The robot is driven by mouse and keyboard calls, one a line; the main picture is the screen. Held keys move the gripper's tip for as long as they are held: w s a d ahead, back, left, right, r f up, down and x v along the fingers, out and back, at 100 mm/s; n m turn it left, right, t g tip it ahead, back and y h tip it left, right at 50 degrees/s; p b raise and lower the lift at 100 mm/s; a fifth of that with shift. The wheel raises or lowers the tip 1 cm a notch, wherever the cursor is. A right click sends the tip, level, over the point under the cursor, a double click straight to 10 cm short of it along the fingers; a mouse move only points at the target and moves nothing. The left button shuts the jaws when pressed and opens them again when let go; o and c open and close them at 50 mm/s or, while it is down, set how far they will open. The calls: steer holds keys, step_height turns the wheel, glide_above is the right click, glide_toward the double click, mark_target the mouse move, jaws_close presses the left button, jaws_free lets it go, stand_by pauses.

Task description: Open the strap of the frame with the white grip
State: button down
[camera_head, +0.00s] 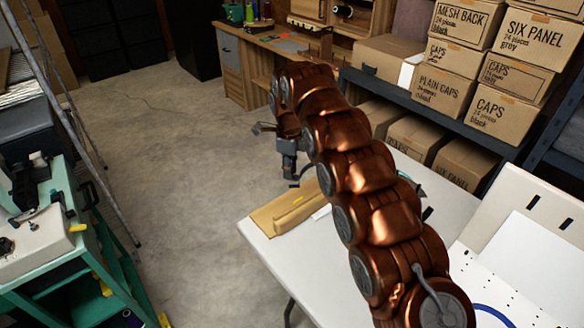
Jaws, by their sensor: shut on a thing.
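My gripper (291,172) hangs at the end of my copper-coloured arm, above the far left part of the white table. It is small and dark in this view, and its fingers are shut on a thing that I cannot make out. I cannot pick out a frame with a white grip or its strap. A bit of a teal thing (407,179) shows past the right side of my arm, and the rest of it is hidden.
A tan block (290,212) lies at the left edge of the white table (312,268). A white panel with slots (540,215) stands at right. Cap boxes (443,90) fill shelves behind. A wooden workbench (240,65) stands at the back, a green machine stand (60,225) at left. Open floor lies between.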

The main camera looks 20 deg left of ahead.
stand_by(0.3)
steer(key=c, duration=1)
jaws_free()
steer(key=shift+c, duration=0.2)
